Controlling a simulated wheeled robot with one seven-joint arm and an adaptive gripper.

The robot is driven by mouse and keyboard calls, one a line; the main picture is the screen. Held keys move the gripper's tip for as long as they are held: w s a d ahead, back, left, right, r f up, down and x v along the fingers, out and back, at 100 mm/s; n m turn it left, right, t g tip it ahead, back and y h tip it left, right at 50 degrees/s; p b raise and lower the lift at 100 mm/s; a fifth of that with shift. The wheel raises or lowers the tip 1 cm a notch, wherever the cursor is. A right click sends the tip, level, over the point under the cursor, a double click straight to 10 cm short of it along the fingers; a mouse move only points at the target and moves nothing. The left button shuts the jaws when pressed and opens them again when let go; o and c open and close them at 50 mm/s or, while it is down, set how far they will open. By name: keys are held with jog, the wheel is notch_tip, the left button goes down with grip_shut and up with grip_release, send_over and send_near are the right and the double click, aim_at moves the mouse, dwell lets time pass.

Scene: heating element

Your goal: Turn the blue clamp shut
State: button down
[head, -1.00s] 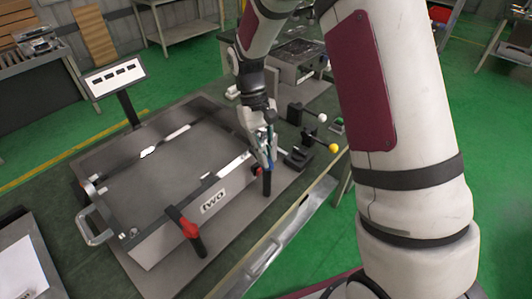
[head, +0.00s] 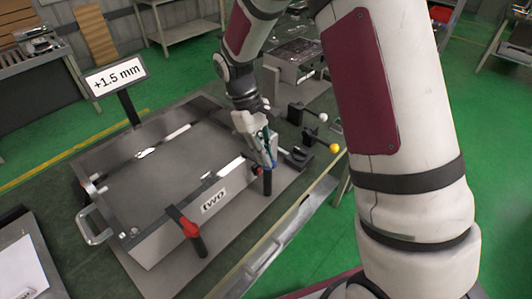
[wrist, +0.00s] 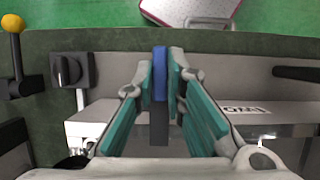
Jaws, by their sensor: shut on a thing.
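The blue clamp (wrist: 160,78) stands between the teal-padded fingers of my gripper (wrist: 161,65) in the wrist view, near the front edge of the workpiece. My gripper is shut on it. In the head view my gripper (head: 268,148) reaches down to the right front corner of the grey box marked "two" (head: 170,215). A black post (head: 267,183) shows below the fingers there. The clamp itself is mostly hidden by the fingers in the head view.
A red clamp (head: 188,228) sits on the box's front left side. A display (head: 115,78) behind reads "+1.5 mm". Levers with a white knob (head: 322,117) and a yellow knob (head: 334,148) stand right of my gripper. A black rotary knob (wrist: 68,70) is left in the wrist view.

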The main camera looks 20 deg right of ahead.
aim_at(253, 157)
jog(key=c, duration=1.6)
grip_release()
jog(key=shift+c, duration=0.2)
jog(key=v, duration=1.2)
jog(key=shift+a, duration=0.1)
